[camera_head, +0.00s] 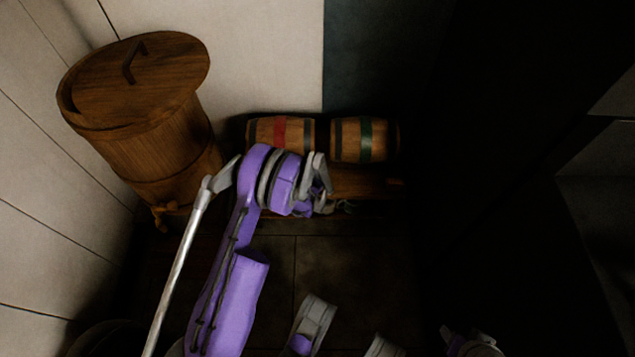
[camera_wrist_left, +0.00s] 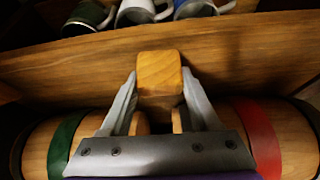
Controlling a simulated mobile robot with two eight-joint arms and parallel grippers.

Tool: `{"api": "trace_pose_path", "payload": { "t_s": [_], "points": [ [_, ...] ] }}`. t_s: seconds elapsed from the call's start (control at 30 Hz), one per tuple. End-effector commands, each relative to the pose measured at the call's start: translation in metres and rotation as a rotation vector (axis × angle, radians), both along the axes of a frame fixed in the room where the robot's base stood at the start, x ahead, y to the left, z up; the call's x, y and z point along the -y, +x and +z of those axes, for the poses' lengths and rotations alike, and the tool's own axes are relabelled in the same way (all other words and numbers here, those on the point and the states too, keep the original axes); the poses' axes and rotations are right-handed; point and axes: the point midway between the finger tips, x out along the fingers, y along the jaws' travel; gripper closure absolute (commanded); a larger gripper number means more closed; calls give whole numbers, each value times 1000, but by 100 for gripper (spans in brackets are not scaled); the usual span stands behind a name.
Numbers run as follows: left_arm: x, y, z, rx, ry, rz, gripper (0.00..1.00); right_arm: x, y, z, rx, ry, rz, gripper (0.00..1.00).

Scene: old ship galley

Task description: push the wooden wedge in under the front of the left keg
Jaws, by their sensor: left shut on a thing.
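The left keg (camera_head: 264,132), with a red band, lies on its side on a wooden shelf against the wall. The right keg (camera_head: 347,139), with a green band, lies beside it. In the left wrist view the sides are swapped: the red-banded keg (camera_wrist_left: 258,135) is right, the green-banded one (camera_wrist_left: 62,143) left. My left gripper (camera_head: 324,196) is in front of the kegs. In the wrist view its fingers (camera_wrist_left: 160,92) are shut on the light wooden wedge (camera_wrist_left: 160,70), over the board between the kegs' ends. In the head view I cannot make out the wedge.
A tall lidded wooden barrel (camera_head: 155,135) with a tap stands at the left. Several enamel mugs, including a white one (camera_wrist_left: 142,12), are beyond the board (camera_wrist_left: 60,70) in the wrist view. The tiled floor (camera_head: 340,265) ahead is clear; the right side is very dark.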

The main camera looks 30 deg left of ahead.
Motion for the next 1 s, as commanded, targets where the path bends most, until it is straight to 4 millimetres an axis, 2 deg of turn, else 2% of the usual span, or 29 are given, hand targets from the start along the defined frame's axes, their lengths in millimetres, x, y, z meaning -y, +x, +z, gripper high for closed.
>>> {"api": "trace_pose_path", "payload": {
  "t_s": [0.37, 0.8, 1.0],
  "points": [
    [0, 0, 3, 0, 0, 0, 69, 0, 0, 1, 0, 0, 0, 50],
    [0, 0, 37, 0, 0, 0, 69, 0, -3, 14, -1, 0, 0, 50],
    [0, 0, 41, 0, 0, 0, 69, 0, -3, 15, -1, 0, 0, 50]
  ]
}}
